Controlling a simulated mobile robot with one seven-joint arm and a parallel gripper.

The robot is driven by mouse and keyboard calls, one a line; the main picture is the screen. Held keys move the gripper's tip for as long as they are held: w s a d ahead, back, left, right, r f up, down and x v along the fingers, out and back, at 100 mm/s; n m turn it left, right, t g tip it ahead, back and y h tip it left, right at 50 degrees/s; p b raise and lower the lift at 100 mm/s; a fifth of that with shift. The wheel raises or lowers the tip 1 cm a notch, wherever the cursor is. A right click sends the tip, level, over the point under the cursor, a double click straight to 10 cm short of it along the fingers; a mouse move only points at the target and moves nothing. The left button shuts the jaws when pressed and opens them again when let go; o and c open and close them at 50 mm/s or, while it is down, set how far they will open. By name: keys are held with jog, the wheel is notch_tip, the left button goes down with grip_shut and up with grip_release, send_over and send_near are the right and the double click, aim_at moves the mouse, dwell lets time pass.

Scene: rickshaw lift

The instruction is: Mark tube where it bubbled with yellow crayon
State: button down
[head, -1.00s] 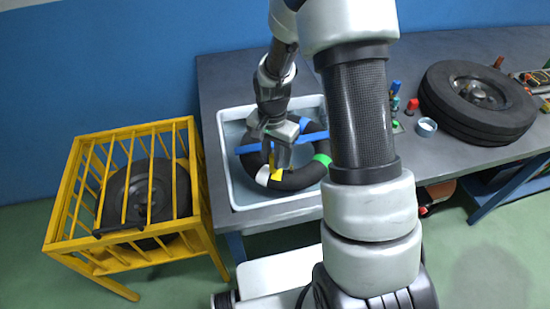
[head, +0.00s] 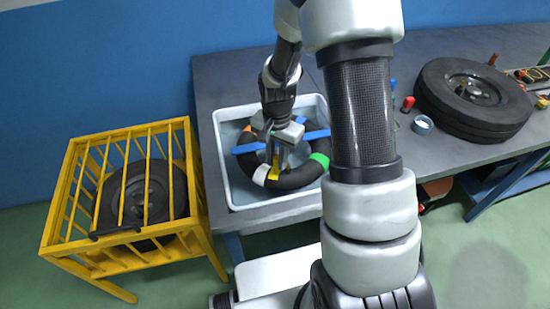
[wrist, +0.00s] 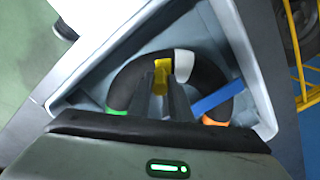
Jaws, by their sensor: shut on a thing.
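A black inner tube (head: 297,177) lies in a white water basin (head: 223,165), under a blue bar (head: 248,147). It has white, green and orange bands, and a yellow patch on its near side. My gripper (head: 276,166) points down over this near side, shut on the yellow crayon (head: 275,158). The wrist view shows the tube (wrist: 127,80) with yellow (wrist: 161,68) at and beyond my fingertips (wrist: 163,88), next to the white band. I cannot tell crayon tip from patch there, or whether the tip touches the tube. No bubbles can be made out.
A yellow cage (head: 70,215) holding a wheel stands left of the bench. On the bench to the right are a large tyre (head: 450,100), a small blue-rimmed cup (head: 422,125) and a red-topped item (head: 407,103). My arm hides part of the bench right of the basin.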

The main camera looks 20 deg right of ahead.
jog(key=shift+a, duration=0.15)
jog(key=shift+w+a, duration=0.25)
jog(key=shift+a, duration=0.05)
jog(key=shift+r, duration=0.1)
jog(key=shift+r+p, duration=2.3)
jog(key=shift+r, duration=1.2)
